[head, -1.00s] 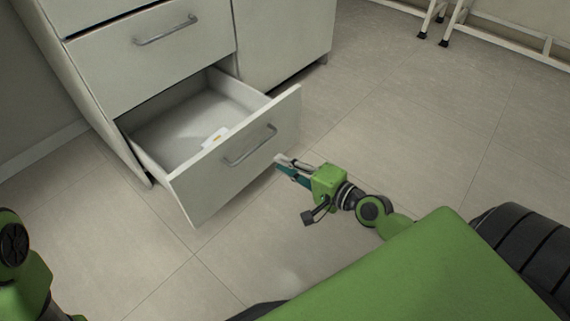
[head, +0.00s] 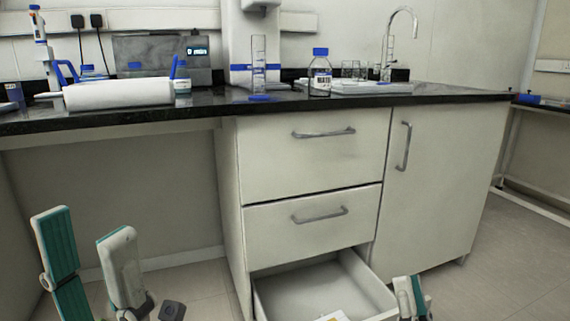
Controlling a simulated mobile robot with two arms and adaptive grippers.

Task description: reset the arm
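My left gripper (head: 82,224) points up at the lower left of the head view. Its two white-and-teal fingers stand clearly apart with nothing between them. My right gripper (head: 412,284) shows only as fingertips at the bottom edge, by the right side of the open drawer (head: 368,280). Its fingers look close together; the gap is unclear and the rest is out of frame. Whether it touches the drawer cannot be told. A white item with a yellow mark (head: 332,316) lies in the drawer, partly cut off.
A black-topped lab bench (head: 210,110) spans the view, holding a white roll (head: 118,93), a blue-capped bottle (head: 320,74), a measuring cylinder (head: 259,62) and a sink tap (head: 402,14). Two closed drawers sit above the open one. Floor is free at the right.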

